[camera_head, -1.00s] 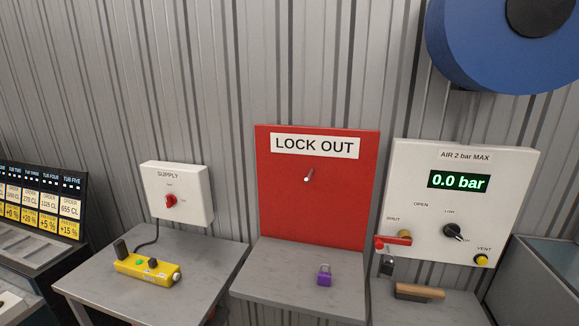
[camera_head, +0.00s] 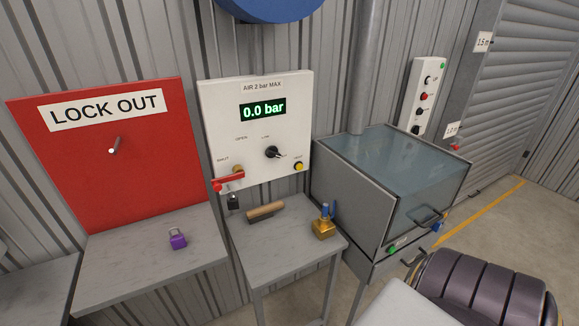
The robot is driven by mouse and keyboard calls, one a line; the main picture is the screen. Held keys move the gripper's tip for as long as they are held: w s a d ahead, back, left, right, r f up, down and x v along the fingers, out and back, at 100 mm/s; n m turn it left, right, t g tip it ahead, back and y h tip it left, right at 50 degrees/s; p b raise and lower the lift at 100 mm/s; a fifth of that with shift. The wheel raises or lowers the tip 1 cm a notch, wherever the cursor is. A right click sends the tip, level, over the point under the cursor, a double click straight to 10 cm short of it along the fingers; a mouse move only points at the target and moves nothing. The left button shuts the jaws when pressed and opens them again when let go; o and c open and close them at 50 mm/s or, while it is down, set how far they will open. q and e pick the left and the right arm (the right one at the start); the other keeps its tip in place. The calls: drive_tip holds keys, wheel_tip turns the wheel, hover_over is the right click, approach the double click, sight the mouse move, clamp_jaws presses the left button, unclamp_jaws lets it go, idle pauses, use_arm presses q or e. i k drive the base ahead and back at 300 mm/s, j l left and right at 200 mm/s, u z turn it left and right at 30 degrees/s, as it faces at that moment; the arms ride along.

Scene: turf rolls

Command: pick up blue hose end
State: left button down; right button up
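No piece is clearly recognisable as a blue hose end. A large blue reel (camera_head: 270,8) is cut off by the top edge in the head view. A brass block with a blue upright part (camera_head: 323,222) stands on the right end of the small grey table (camera_head: 285,262); I cannot tell if the blue part belongs to a hose. A small blue piece (camera_head: 437,227) shows at the front of the glass-topped cabinet. Neither of my grippers is in view.
The air panel (camera_head: 225,110) reads 0.0 bar and has a red valve handle (camera_head: 228,181). Left are a red LOCK OUT board (camera_head: 130,170) and purple padlock (camera_head: 177,239). The glass-topped cabinet (camera_head: 350,200) stands right of the table.

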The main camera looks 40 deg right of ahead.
sight(324, 208)
drive_tip(key=z, duration=1.7)
